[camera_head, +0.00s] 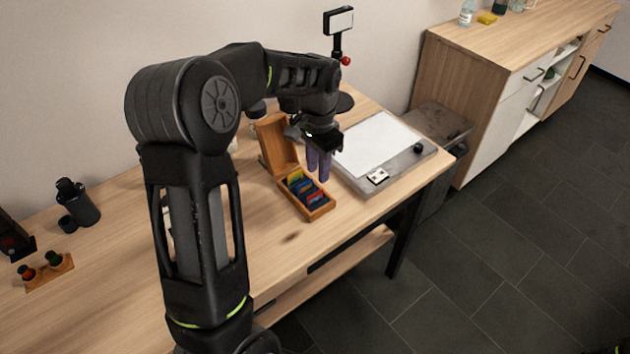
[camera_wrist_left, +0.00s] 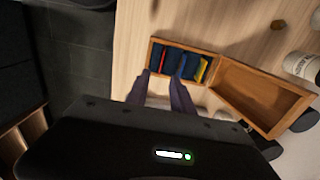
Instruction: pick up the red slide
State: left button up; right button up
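The red slide (camera_wrist_left: 163,57) is a thin red edge standing among dark blue slides in the open wooden box (camera_wrist_left: 202,53). In the head view the box (camera_head: 321,211) stands on the table with its lid tilted up at the back, and the red slide (camera_head: 317,197) shows near its front end. My left gripper (camera_head: 318,175) points down above the box, with its two purple fingers apart and nothing seen between them. In the left wrist view its fingertips (camera_wrist_left: 162,74) appear just below the red slide, one to each side. My right gripper is not in view.
A grey board with a white sheet (camera_head: 377,143) and a small white card (camera_head: 377,177) lies right of the box. A small screen on a stand (camera_head: 339,22) is behind. Black bottles (camera_head: 77,201) and a small wooden holder (camera_head: 50,273) are at the left.

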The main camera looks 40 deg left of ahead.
aim_at(315, 200)
pick_arm(q)
jog(key=shift+w+f, duration=0.1)
jog(key=shift+f, duration=1.15)
jog(key=shift+f+p, duration=0.5)
jog(key=shift+f, duration=0.05)
notch_tip(315, 200, down, 4)
jog(key=shift+f+p, duration=0.1)
jog(key=shift+p, duration=0.3)
grip_shut()
